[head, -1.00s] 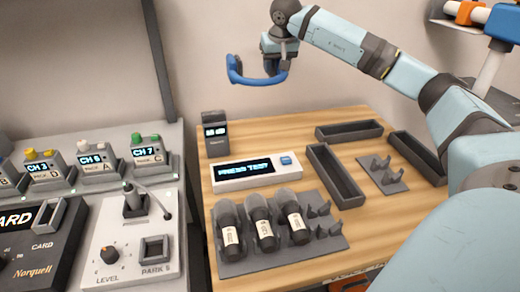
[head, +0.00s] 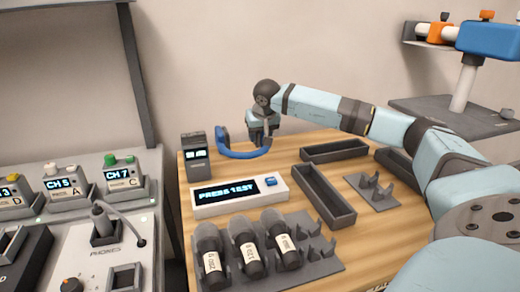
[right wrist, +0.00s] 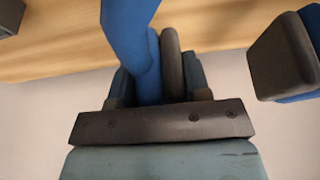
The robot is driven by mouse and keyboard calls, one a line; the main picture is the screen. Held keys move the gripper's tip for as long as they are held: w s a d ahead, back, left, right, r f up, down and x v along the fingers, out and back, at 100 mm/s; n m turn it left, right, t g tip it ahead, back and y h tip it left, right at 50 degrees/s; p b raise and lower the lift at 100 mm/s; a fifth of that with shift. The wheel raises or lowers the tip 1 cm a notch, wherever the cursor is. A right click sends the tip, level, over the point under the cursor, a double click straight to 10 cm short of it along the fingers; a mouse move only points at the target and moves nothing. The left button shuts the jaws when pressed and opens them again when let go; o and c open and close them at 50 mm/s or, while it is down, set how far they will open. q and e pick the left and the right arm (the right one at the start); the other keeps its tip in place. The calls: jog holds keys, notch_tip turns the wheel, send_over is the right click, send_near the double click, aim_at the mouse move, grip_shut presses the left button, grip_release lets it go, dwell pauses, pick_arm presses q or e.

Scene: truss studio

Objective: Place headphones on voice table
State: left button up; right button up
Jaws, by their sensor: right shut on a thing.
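The blue headphones (head: 240,153) hang from my right gripper (head: 264,140) near the back edge of the wooden table (head: 400,222), just behind the white display box. In the right wrist view the blue band (right wrist: 130,40) runs between the fingers of my right gripper (right wrist: 160,85), which is shut on it. A dark ear cushion (right wrist: 280,58) shows at the right of that view. I cannot tell whether the headphones touch the table. My left gripper is not in view.
A dark box (head: 195,156) stands left of the headphones, close to them. The "PRESS TEST" display (head: 240,195) is in front. A rack (head: 310,265) holds several microphones. Empty dark trays (head: 324,196) lie to the right. A grey console (head: 130,240) stands at left.

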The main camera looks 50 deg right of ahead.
aim_at(260, 145)
notch_tip(260, 145, down, 4)
jog(key=shift+f+b, duration=0.1)
jog(key=shift+b, duration=0.55)
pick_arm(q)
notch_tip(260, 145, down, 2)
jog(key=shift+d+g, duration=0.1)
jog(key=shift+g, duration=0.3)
pick_arm(e)
jog(key=o, duration=1.1)
pick_arm(q)
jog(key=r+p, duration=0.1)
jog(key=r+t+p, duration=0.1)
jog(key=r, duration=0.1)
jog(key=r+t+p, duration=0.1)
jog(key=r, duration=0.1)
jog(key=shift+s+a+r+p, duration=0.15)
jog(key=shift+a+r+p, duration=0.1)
jog(key=shift+p, duration=0.15)
pick_arm(e)
jog(key=v, duration=1.2)
jog(key=shift+s, duration=0.1)
